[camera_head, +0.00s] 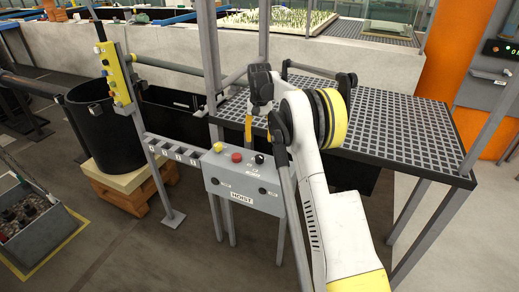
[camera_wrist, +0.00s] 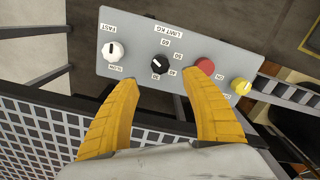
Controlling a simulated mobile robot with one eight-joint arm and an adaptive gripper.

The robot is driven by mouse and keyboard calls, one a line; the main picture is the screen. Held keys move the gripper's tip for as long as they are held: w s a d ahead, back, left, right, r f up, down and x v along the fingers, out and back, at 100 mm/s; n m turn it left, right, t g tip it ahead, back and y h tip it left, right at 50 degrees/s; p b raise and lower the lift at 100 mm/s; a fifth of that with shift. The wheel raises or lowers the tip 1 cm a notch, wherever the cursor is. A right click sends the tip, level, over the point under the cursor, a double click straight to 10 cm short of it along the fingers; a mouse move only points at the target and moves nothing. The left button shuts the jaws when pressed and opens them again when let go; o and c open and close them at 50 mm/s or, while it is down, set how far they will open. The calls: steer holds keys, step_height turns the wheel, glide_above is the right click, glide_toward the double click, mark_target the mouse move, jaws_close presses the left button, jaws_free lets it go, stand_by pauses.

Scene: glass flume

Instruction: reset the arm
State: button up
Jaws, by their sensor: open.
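My gripper (camera_head: 258,138) is at the end of my white and yellow arm, above the grey hoist control box (camera_head: 225,182). In the wrist view its two yellow fingers (camera_wrist: 163,82) are spread apart with nothing between them. The same control box (camera_wrist: 140,40) lies beyond the fingertips. It carries a white FAST/SLOW knob (camera_wrist: 113,51), a black LIMIT KG dial (camera_wrist: 160,63), a red button (camera_wrist: 204,67) and a yellow button (camera_wrist: 241,86). The right finger overlaps the red button's edge in the picture; I cannot tell whether they touch.
A dark grated platform (camera_head: 400,115) with metal posts stands behind and right of the box. A black tub (camera_head: 105,140) sits on a wooden pallet at left, near a yellow post-mounted unit (camera_head: 117,80). A grey bin (camera_head: 35,235) is at lower left. An orange cabinet (camera_head: 450,60) stands at right.

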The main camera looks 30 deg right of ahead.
steer(key=shift+r, duration=0.9)
steer(key=s+a+r+n+t, duration=0.2)
steer(key=s+a+r+t, duration=0.1)
steer(key=s+a+r, duration=1.05)
steer(key=s+a+f+n+t, duration=0.1)
steer(key=s+a, duration=0.3)
steer(key=s, duration=0.8)
steer(key=s+a+f+n+t, duration=0.2)
steer(key=s+a+f+t, duration=0.1)
steer(key=s, duration=1)
steer(key=shift+a+f, duration=0.25)
steer(key=shift+a, duration=0.25)
